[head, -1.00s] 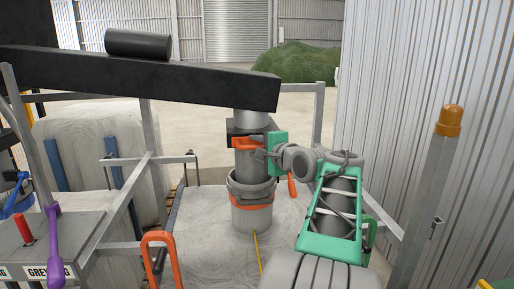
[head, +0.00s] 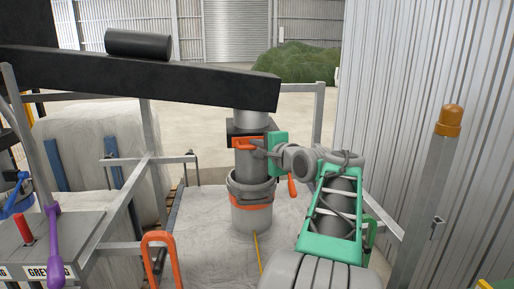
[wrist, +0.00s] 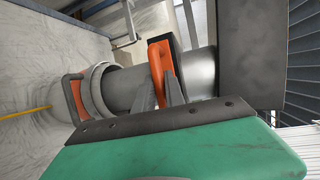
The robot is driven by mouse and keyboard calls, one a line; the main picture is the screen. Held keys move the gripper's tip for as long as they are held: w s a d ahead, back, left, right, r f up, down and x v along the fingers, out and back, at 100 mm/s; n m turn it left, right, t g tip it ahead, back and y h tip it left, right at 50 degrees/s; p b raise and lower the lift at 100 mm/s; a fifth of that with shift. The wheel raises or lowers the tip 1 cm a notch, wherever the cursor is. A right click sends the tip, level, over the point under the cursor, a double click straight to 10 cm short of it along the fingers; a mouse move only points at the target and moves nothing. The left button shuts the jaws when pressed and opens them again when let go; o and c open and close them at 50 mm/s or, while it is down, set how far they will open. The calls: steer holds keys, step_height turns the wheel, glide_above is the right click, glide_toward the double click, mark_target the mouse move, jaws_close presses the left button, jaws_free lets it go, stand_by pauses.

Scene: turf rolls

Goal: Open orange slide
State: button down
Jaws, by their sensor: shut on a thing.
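The orange slide (head: 243,142) is an orange handle on the dark box around the grey spout pipe, under the black conveyor arm. In the wrist view the orange slide (wrist: 160,62) stands as a loop beside the pipe. My gripper (head: 258,150) reaches it from the right, with its green body beside the pipe. In the wrist view my gripper (wrist: 158,88) has its two grey fingers at the slide's lower part, shut on it. The fingers hide part of the handle where they meet it.
Below, a grey collar with an orange band (head: 252,206) circles the pipe above a white bulk bag (head: 205,225). An orange lever (head: 292,187) hangs just right of the pipe. An orange loop handle (head: 160,245) stands in front. Metal rails and a corrugated wall (head: 425,90) flank the space.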

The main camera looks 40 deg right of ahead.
stand_by(0.8)
steer(key=s+a, duration=0.6)
steer(key=s, duration=0.3)
steer(key=shift+s+a+b, duration=0.25)
steer(key=shift+s+b, duration=0.05)
steer(key=shift+b, duration=0.15)
steer(key=c, duration=1.4)
jaws_free()
steer(key=v, duration=0.8)
steer(key=shift+w+p, duration=0.1)
steer(key=shift+p, duration=0.2)
